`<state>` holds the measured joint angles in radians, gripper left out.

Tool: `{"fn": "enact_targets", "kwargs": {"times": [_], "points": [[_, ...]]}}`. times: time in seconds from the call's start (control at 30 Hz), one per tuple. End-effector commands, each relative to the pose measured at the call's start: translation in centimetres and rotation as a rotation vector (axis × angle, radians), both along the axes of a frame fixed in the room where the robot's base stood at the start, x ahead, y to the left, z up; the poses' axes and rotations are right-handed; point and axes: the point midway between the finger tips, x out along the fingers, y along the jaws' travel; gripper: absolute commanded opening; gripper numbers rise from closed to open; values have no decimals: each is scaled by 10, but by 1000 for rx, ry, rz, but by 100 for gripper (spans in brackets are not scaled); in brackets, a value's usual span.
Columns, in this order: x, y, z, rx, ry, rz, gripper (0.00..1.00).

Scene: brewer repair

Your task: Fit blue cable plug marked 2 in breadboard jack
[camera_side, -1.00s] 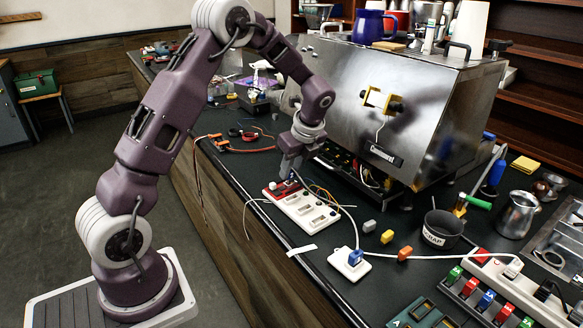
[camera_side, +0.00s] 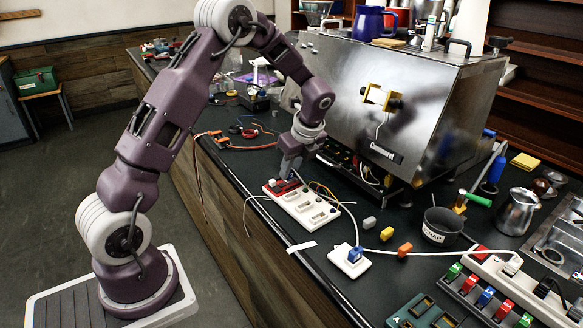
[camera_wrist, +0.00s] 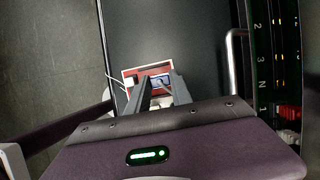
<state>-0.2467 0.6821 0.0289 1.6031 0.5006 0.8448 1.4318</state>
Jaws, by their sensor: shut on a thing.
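My gripper (camera_side: 287,176) points down over the red far end of the white breadboard (camera_side: 318,213) on the black counter. In the wrist view, my gripper (camera_wrist: 161,97) is shut on a small blue plug (camera_wrist: 162,81), at the red-edged end of the board (camera_wrist: 150,69). The fingers hide much of the plug, and its mark cannot be read. I cannot tell whether the plug is seated in a jack or just above it. Another blue plug (camera_side: 355,254) with a white cable sits in a separate white block (camera_side: 342,263).
The steel brewer (camera_side: 420,100) stands close behind, with exposed wiring below. Loose grey, yellow and orange pieces (camera_side: 387,234) lie right of the board, near a black scrap cup (camera_side: 441,226). A rack of coloured plugs (camera_side: 487,296) is at front right. Thin wires lie around the board.

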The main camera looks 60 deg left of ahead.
Motion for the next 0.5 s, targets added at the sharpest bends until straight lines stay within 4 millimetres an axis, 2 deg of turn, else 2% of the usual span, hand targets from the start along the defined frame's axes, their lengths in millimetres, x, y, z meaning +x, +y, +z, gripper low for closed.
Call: {"fn": "enact_targets", "kwargs": {"times": [0.37,0.4,0.5], "points": [[-1,0,0,0,-1,0,0],[-1,0,0,0,-1,0,30],[-1,0,0,1,0,0,50]]}}
